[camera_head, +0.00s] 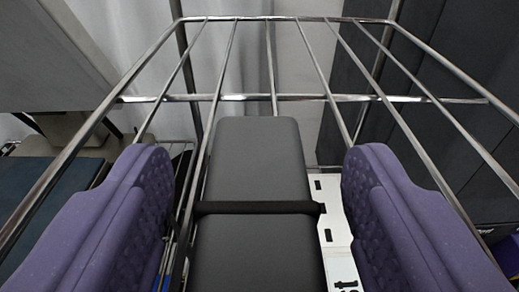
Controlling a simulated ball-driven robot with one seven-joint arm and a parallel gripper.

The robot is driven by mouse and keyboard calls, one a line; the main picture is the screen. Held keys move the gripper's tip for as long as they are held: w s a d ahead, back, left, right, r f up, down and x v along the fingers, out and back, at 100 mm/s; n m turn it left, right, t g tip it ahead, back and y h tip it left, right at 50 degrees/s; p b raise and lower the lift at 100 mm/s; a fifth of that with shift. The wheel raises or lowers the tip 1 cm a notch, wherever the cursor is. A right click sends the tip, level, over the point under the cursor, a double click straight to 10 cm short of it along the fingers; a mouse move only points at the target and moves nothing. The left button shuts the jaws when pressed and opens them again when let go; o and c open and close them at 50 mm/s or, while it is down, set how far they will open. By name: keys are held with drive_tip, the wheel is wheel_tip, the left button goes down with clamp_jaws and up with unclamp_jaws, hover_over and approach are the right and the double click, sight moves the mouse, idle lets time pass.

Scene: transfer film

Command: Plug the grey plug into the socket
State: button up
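My gripper (259,165) shows as two purple, textured finger pads at the left and right of the view. They are wide apart, with nothing touching their inner faces. I cannot make out a grey plug or a socket for certain. A dark grey, smooth block with rounded corners (258,158) lies between the pads in the picture, with a gap on each side. A black band (258,208) crosses it. Its near end runs out of the bottom of the view.
A shiny metal wire rack (250,97) surrounds the block, its bars running along both sides and across the far end. A white panel with black marks (337,228) lies lower right. Dark panels (440,75) stand at right. A blue-topped surface (45,195) is at left.

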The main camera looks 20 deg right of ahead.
drive_tip(key=c, duration=0.9)
drive_tip(key=shift+c, duration=0.2)
drive_tip(key=shift+r, duration=0.1)
